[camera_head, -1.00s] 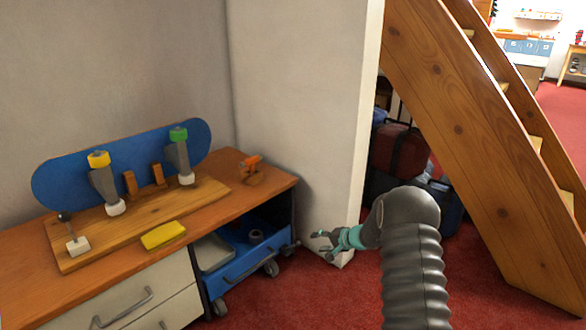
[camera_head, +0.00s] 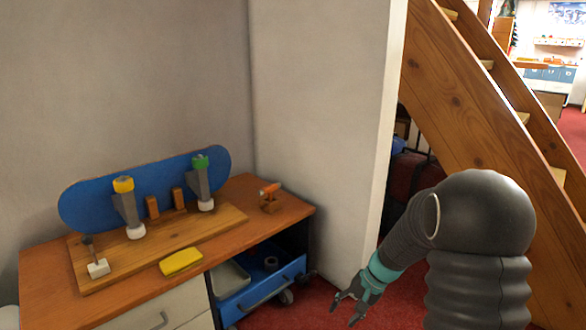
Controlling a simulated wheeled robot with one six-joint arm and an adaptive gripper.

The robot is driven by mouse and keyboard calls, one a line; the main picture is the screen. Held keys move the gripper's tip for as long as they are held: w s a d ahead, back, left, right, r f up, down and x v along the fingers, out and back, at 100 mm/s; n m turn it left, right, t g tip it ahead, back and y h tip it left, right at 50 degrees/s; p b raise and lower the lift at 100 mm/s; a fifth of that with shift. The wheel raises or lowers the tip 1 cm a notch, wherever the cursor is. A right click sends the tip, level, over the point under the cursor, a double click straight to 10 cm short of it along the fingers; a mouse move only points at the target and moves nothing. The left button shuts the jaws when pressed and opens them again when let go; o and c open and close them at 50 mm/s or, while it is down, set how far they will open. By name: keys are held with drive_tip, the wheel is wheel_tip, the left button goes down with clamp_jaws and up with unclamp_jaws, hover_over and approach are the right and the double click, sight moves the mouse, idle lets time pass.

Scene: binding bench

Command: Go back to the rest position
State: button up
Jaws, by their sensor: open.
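My gripper (camera_head: 347,305) is in the lower middle of the head view, at the end of my dark arm with a teal band. Its fingers are apart and hold nothing. It hangs over the red floor, to the right of the bench (camera_head: 45,282) and clear of it.
A yellow block (camera_head: 181,262) and a small lever tool (camera_head: 97,267) lie at the board's front. An orange-handled item (camera_head: 269,195) is at the bench's right end. A blue drawer cart (camera_head: 262,290) is below. A white wall end (camera_head: 335,140) and wooden stairs (camera_head: 470,110) stand behind my arm.

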drive_tip(key=s+d+r+n+t+h+p, duration=0.1)
drive_tip(key=s+r+p, duration=0.3)
drive_tip(key=s+r, duration=0.8)
drive_tip(key=s+d+r+n+t+h+p, duration=0.1)
drive_tip(key=s+r+n+t+h+p, duration=0.3)
drive_tip(key=s+r, duration=0.9)
drive_tip(key=shift+s+r, duration=0.2)
drive_tip(key=shift+r, duration=2.5)
